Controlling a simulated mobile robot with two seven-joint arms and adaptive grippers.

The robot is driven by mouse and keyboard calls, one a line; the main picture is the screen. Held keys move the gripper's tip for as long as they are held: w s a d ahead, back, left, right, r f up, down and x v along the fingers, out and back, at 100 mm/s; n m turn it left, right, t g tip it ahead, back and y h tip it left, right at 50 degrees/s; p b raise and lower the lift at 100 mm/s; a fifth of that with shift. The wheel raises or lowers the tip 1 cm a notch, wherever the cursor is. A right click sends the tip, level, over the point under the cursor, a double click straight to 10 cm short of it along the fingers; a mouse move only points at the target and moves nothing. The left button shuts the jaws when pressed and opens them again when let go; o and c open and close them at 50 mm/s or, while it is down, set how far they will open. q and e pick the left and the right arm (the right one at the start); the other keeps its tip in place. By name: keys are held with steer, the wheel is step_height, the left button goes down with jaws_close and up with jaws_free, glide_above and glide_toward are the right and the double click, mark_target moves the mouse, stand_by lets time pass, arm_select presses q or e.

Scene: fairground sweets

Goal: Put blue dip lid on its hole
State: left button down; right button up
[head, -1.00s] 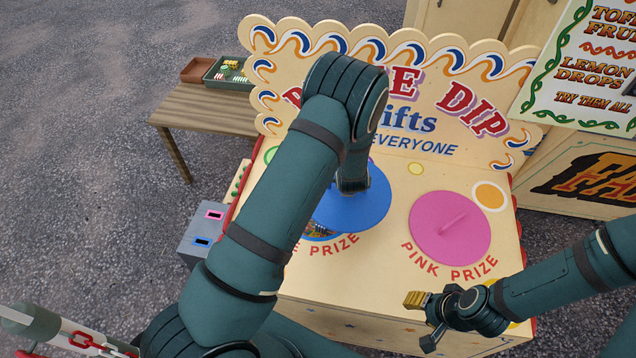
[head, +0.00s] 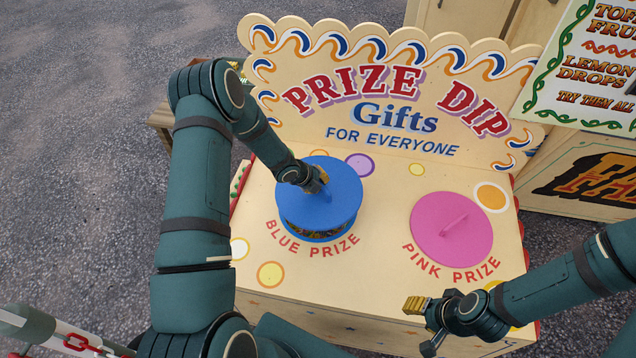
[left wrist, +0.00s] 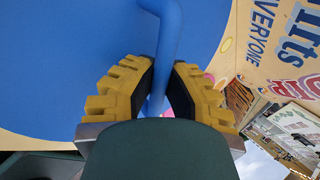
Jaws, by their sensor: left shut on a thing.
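The blue lid (head: 330,208), a round disc with a bar handle, is over the blue prize hole (head: 318,235). The hole's blue rim and some of its dark, mixed contents show below the lid's front edge, so the lid is raised there. My left gripper (head: 318,182) is shut on the lid's handle. In the left wrist view its yellow fingers (left wrist: 162,95) pinch the blue handle (left wrist: 168,40), with the lid's blue face (left wrist: 70,60) behind. My right gripper (head: 424,324) is open and empty near the counter's front right.
The pink lid (head: 440,240) lies flat at the counter's right, its handle up. The lettered back board (head: 400,95) rises behind. The cream counter (head: 375,265) is clear between the two lids. A wooden bench (head: 160,118) stands at the back left.

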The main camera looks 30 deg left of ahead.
mark_target(308, 194)
arm_select(q)
steer(key=shift+a+f, duration=0.1)
steer(key=shift+a, duration=0.05)
steer(key=shift+w+f+b, duration=0.15)
steer(key=shift+f+b, duration=1.3)
steer(key=shift+f, duration=0.6)
steer(key=shift+w+f+b, duration=0.15)
steer(key=shift+f+b, duration=1.3)
steer(key=shift+f, duration=0.6)
steer(key=shift+a, duration=0.15)
steer(key=shift+f, duration=0.65)
steer(key=c, duration=1)
jaws_free()
steer(key=v, duration=1.2)
